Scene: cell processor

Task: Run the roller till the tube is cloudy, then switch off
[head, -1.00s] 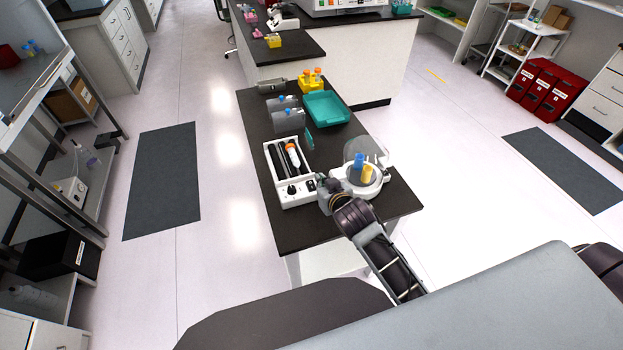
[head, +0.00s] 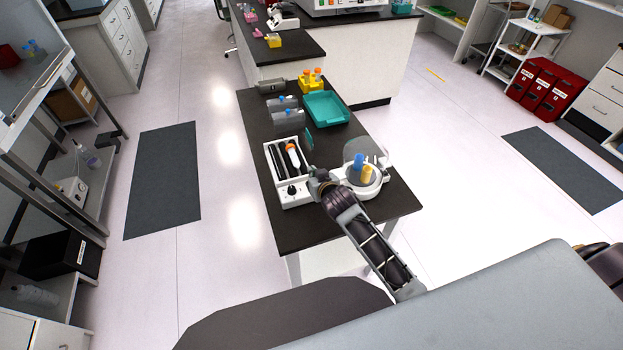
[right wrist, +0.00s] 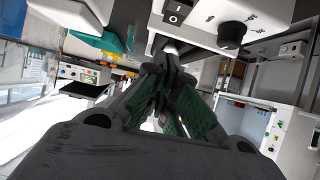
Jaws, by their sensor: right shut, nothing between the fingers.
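The white roller (head: 296,200) with black rollers stands on the dark bench. A tube with an orange cap (head: 291,148) lies on its rollers; whether its contents are cloudy is too small to tell. My right gripper (head: 313,174) is at the roller's right front corner. In the right wrist view the roller's front panel is at the top, with a black rocker switch (right wrist: 176,12) and a black knob (right wrist: 231,35). The fingers of my right gripper (right wrist: 170,58) are shut and empty, just below the switch. Which way the switch is set is unclear. My left gripper is out of view.
A round device with a clear lid (head: 368,186), holding blue and yellow pieces, stands close right of my gripper. Behind are a teal tray (head: 326,108), grey racks (head: 288,118) and an orange tube rack (head: 312,80). The bench's front left corner is clear.

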